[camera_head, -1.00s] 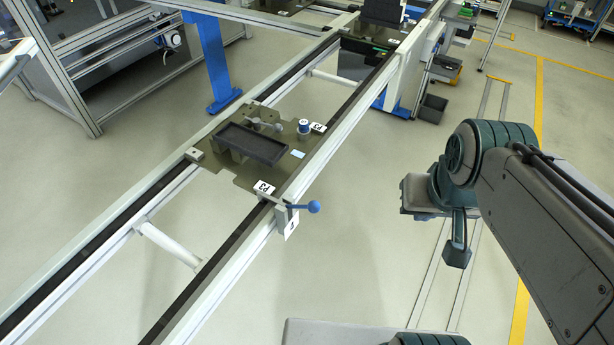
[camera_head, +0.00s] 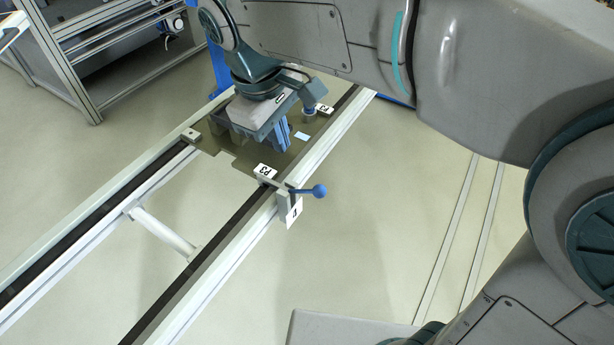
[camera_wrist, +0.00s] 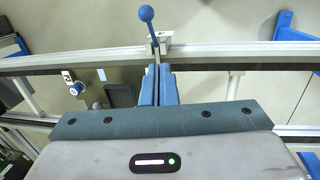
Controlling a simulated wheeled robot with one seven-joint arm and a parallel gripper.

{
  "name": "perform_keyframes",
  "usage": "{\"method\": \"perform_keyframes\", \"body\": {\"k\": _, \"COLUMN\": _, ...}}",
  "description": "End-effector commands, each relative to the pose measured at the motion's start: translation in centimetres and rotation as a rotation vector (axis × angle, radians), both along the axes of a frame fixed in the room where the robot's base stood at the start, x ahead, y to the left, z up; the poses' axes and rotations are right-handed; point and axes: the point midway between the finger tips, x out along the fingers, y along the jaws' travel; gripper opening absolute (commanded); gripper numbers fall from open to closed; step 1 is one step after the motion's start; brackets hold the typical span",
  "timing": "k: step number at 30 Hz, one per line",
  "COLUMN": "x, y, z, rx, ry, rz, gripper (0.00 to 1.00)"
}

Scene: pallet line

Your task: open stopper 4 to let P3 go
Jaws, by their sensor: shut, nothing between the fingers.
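The stopper (camera_head: 287,204) with its white number plate is on the near rail, at the front corner of pallet P3. Its lever ends in a blue ball (camera_head: 320,190) and points right, out from the rail. The ball also shows at the top of the wrist view (camera_wrist: 146,13). Pallet P3 (camera_head: 242,166) sits on the rails at the stopper, with its white label (camera_head: 265,171) facing up. My gripper (camera_head: 286,148) is shut and empty above the pallet, behind the lever and apart from it. In the wrist view its blue fingers (camera_wrist: 157,70) line up below the lever. My wrist hides most of the pallet's tray.
The rails (camera_head: 225,250) run from lower left to upper right, with a white cross bar (camera_head: 160,232) between them. A small cylinder (camera_head: 309,110) stands on the pallet beside a second label. An aluminium frame (camera_head: 70,70) stands at upper left. Floor right of the stopper is clear.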

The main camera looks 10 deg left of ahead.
Motion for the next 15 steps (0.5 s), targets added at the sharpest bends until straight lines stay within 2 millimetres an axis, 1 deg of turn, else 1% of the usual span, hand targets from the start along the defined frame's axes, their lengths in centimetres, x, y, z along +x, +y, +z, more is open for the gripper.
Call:
{"method": "perform_keyframes", "body": {"k": 1, "x": -0.1, "y": 0.5, "z": -0.3, "rx": -0.006, "ry": 0.003, "rz": 0.017, "gripper": 0.0}}
{"method": "perform_keyframes", "body": {"k": 3, "x": -0.1, "y": 0.7, "z": -0.6, "rx": -0.01, "ry": 0.005, "rz": 0.026, "gripper": 0.0}}
{"method": "perform_keyframes", "body": {"k": 5, "x": -0.1, "y": 0.6, "z": -1.1, "rx": -0.012, "ry": 0.006, "rz": 0.026, "gripper": 0.0}}
{"method": "perform_keyframes", "body": {"k": 8, "x": 0.1, "y": 0.3, "z": -2.6, "rx": -0.013, "ry": 0.006, "rz": 0.025, "gripper": 0.0}}
{"method": "perform_keyframes", "body": {"k": 15, "x": 0.6, "y": -0.4, "z": -7.7, "rx": -0.013, "ry": 0.008, "rz": 0.025, "gripper": 0.0}}
